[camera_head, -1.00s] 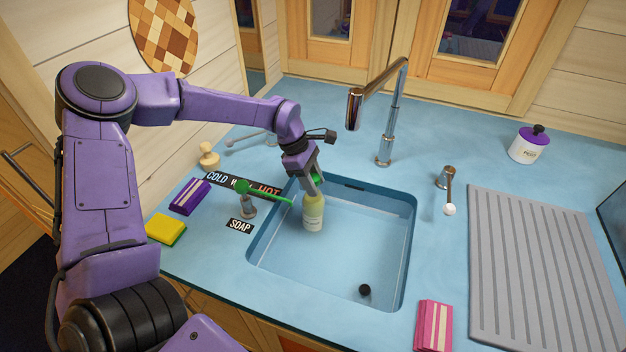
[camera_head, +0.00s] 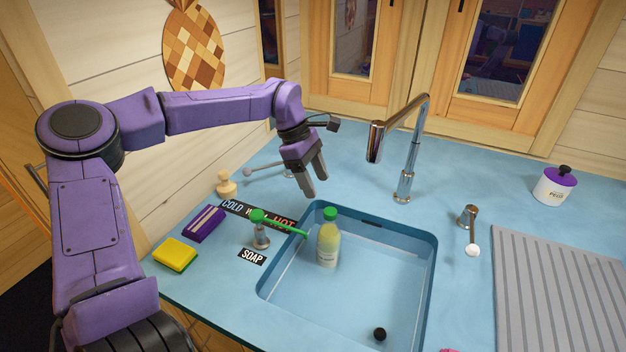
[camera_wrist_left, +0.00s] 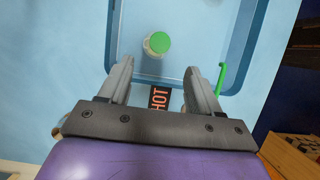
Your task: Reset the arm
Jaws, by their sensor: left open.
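My purple left arm reaches in from the left in the head view. Its left gripper (camera_head: 317,187) hangs above the counter just behind the sink's back-left corner. It is open and empty, and it also shows in the left wrist view (camera_wrist_left: 163,75) with its fingers apart. A yellowish bottle with a green cap (camera_head: 328,242) stands upright in the sink at its left side, apart from the gripper. Its green cap (camera_wrist_left: 157,43) shows beyond the fingertips in the wrist view. My right gripper is in neither view.
The blue sink (camera_head: 400,300) has a tall faucet (camera_head: 407,160) behind it.

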